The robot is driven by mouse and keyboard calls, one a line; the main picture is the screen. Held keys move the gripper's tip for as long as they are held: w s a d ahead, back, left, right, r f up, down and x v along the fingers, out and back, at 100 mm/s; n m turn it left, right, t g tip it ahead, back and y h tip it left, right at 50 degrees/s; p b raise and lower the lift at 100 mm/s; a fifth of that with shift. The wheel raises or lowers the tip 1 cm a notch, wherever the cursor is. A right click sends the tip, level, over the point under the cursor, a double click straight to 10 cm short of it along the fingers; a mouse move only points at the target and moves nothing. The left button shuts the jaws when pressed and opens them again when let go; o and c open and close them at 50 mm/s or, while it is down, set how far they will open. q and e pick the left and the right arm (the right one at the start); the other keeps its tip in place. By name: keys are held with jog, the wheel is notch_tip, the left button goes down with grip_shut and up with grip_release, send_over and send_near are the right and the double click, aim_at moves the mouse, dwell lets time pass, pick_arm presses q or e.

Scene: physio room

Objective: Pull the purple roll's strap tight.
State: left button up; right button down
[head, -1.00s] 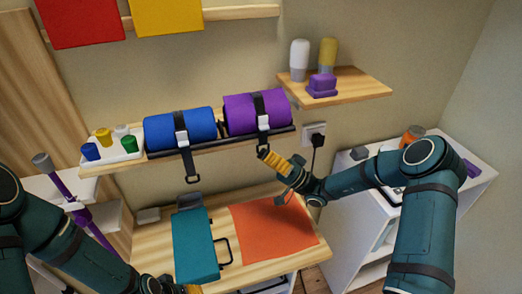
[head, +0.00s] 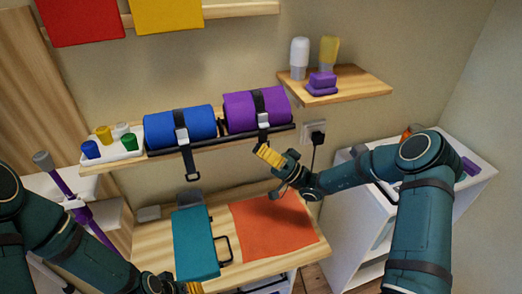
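The purple roll (head: 241,111) lies on the right half of a wooden wall shelf. Its black strap (head: 260,101) runs over it through a pale buckle (head: 263,119), and the free end hangs below the shelf's front edge. My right gripper (head: 266,154), with yellow fingers, is at the lower end of this strap and covers it. I cannot tell whether the fingers are apart or closed, or whether they touch the strap. My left gripper (head: 193,288) shows only as a bit of yellow at the bottom edge.
A blue roll (head: 180,128) with its own hanging strap lies left of the purple one, beside a white tray (head: 117,157) of small coloured weights. Below, a table carries a teal case (head: 195,245) and an orange mat (head: 270,228). A small shelf (head: 350,90) is at right.

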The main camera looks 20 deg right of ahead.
notch_tip(320, 180, down, 6)
jog(key=b, duration=0.4)
jog(key=shift+f, duration=0.25)
jog(key=shift+s, duration=0.1)
jog(key=c, duration=1.1)
grip_release()
jog(key=v, duration=1.2)
jog(key=shift+d, duration=0.1)
